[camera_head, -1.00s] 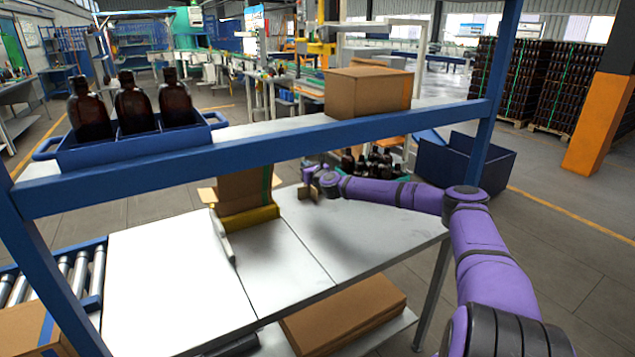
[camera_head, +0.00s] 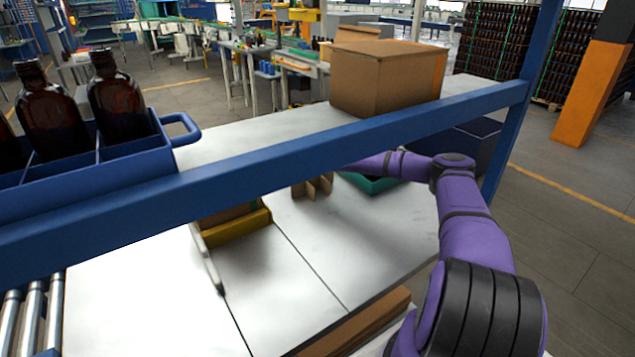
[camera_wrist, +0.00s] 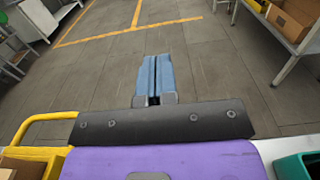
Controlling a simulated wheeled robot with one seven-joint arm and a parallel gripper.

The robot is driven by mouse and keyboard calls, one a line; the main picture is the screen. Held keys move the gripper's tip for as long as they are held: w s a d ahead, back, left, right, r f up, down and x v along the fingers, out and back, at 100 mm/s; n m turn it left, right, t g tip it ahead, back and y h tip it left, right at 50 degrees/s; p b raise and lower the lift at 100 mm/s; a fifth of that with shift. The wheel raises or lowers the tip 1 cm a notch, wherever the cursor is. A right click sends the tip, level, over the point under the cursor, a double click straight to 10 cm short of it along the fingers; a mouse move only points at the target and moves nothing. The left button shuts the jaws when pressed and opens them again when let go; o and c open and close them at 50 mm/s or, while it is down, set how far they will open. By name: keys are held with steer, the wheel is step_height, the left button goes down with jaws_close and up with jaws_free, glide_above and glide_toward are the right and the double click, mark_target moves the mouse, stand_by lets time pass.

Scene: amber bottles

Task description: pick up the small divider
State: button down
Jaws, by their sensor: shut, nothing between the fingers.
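The small divider (camera_head: 313,188), brown crossed cardboard, stands on the white table (camera_head: 300,232) just below the blue shelf beam in the head view. Its upper part is cut off by the beam. My gripper shows in the wrist view (camera_wrist: 154,98), with its two blue fingers closed together and nothing between them. They point out over the grey floor, past the table edge. In the head view my gripper is hidden behind the beam; my purple forearm passes behind it, right of the divider. The divider does not show in the wrist view.
A blue beam (camera_head: 270,150) crosses in front of the table. A cardboard box (camera_head: 388,78) and a blue crate (camera_head: 85,160) of amber bottles stand on the upper shelf. A yellow tray (camera_head: 235,226) lies left of the divider, a teal crate (camera_head: 370,184) right of it.

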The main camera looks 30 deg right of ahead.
glide_above(314, 180)
steer(key=s, duration=0.4)
steer(key=f, duration=1)
steer(key=shift+w+d, duration=0.25)
steer(key=shift+w, duration=0.5)
steer(key=shift+w+a, duration=0.1)
steer(key=shift+w, duration=0.3)
steer(key=w, duration=1.1)
steer(key=shift+a, duration=0.1)
steer(key=shift+a, duration=0.1)
